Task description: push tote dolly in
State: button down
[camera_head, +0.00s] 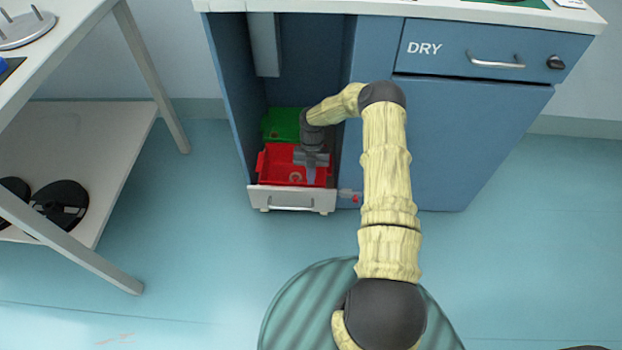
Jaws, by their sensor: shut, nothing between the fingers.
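The tote dolly (272,196) sits low in the open bay of the blue cabinet, with its white front panel and grey handle at the bay's front edge. It carries a red tote (273,166) in front and a green tote (283,122) behind. My gripper (311,178) is shut and points down over the red tote. Its fingertips overlap the tote's inside in this view; I cannot tell whether they touch it. My wrist hides part of both totes. A small ring-like mark or object (295,177) shows in the red tote beside the fingers.
The blue cabinet (460,145) has a drawer marked DRY (440,48) with a handle and a black knob. A small red-tipped fitting (354,197) is beside the dolly's right front. A white table (85,45) with black discs on its lower shelf stands left. The floor before the dolly is clear.

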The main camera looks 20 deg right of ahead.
jog(key=shift+r, duration=0.1)
jog(key=s+a+r+m+t+h+p, duration=0.1)
jog(key=s+a+r+m, duration=0.15)
jog(key=r+m, duration=0.55)
jog(key=s+a+r+m+t+h+p, duration=0.1)
jog(key=s+a+r+m+p, duration=0.2)
jog(key=r, duration=1)
jog(key=s+r+m+t+p, duration=0.1)
jog(key=s+r+m+t, duration=0.3)
jog(key=s+r+m, duration=1.1)
jog(key=s+m, duration=0.1)
jog(key=m, duration=0.4)
jog(key=shift+s+a+r+m+y+p, duration=0.25)
jog(key=shift+a+r+m+y+p, duration=0.05)
jog(key=shift+a+r+p, duration=0.1)
